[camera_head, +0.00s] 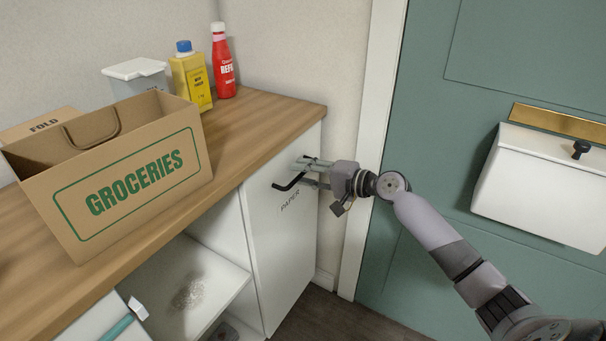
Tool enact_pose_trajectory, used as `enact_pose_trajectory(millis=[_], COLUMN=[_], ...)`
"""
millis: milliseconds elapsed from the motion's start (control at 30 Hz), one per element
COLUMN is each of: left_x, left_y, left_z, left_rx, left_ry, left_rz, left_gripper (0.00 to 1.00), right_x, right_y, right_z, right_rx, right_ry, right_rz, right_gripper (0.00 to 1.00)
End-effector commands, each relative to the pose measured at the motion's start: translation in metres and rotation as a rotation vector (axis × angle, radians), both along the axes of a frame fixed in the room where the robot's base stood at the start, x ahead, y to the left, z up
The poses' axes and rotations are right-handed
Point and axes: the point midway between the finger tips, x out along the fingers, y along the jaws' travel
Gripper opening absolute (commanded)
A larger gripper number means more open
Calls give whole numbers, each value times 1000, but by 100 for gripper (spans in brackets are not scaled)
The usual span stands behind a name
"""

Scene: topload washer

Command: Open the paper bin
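The paper bin (282,240) is the white cabinet front under the right end of the wooden counter, with "PAPER" lettered on it. It looks closed, flush with the cabinet. Its black bar handle (287,186) sticks out near the top. My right gripper (311,172) is at the right end of this handle, its fingers apart, one above and one below the bar's level. Contact with the handle cannot be made out. My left gripper is out of view.
On the counter (285,120) stand a groceries bag (140,185), a yellow bottle (191,80), a red bottle (223,65) and a white lidded container (135,75). An open shelf (190,280) is left of the bin. A green door (430,190) with a white box (545,180) is at right.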

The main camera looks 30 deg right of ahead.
Motion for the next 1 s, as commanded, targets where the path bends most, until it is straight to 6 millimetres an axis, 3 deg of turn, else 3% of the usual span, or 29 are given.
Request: enact_pose_trajectory(millis=[400,833,1000], left_x=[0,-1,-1], left_y=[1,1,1], left_z=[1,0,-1], left_rx=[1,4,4], left_ry=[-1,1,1], left_rz=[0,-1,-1], left_gripper=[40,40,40], right_x=[7,7,6], right_y=[4,4,4], right_z=[-2,-1,-2], right_rx=[-1,-1,-1], right_ry=[0,0,0], right_rz=[0,0,0], right_gripper=[30,1,0])
